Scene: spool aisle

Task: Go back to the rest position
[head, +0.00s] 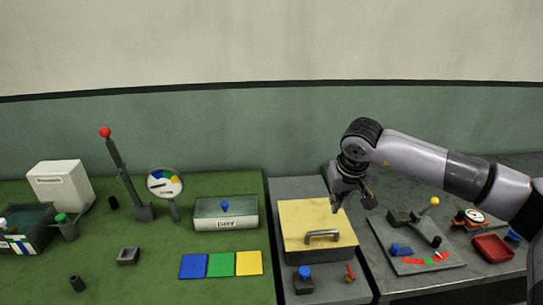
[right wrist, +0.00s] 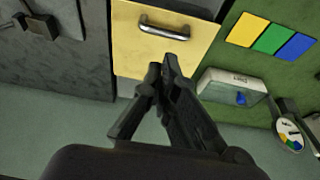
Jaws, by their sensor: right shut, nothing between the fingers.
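My right gripper (head: 352,203) hangs above the back right part of the yellow panel (head: 300,215), its arm coming in from the right. In the right wrist view my right gripper (right wrist: 163,75) shows with its dark fingers together and nothing between them. The grey bar handle (head: 322,236) of the panel lies in front of the gripper, apart from it. The handle also shows in the right wrist view (right wrist: 163,31), just beyond the fingertips. My left gripper is in neither view.
A grey box with a blue knob (head: 226,221) stands left of the panel. Blue, green and yellow squares (head: 221,265) lie on the green mat. A lever with a red ball (head: 105,132) rises at the left. A lever board (head: 415,262) and red tray (head: 492,248) are at the right.

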